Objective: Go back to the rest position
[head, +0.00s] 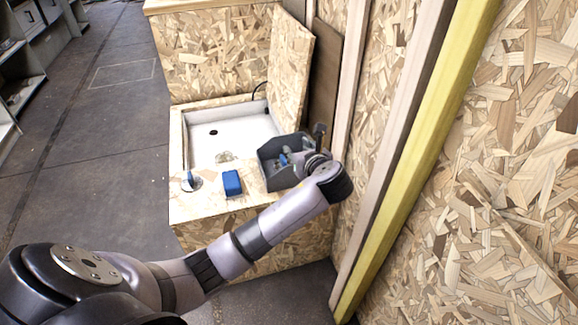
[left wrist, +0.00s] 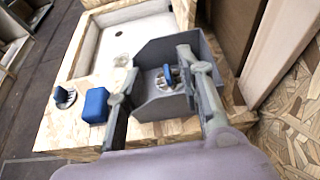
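My left arm reaches from the lower left of the head view to the wooden box. My left gripper (head: 291,158) is over a grey open bin (head: 270,172) on the box's near right corner. In the left wrist view, the gripper (left wrist: 159,64) has its two fingers spread apart. Between and beyond them, a part with a blue piece and a pale round base (left wrist: 168,78) lies in the grey bin (left wrist: 152,106). It appears free of the fingers. My right gripper is not in view.
A blue block (head: 232,183) and a round part with a blue piece (head: 190,182) sit on the box's front ledge. A white recessed basin (head: 235,138) lies behind. A wood-chip wall (head: 490,190) and yellow post (head: 420,150) stand close on the right. Open floor (head: 100,140) lies left.

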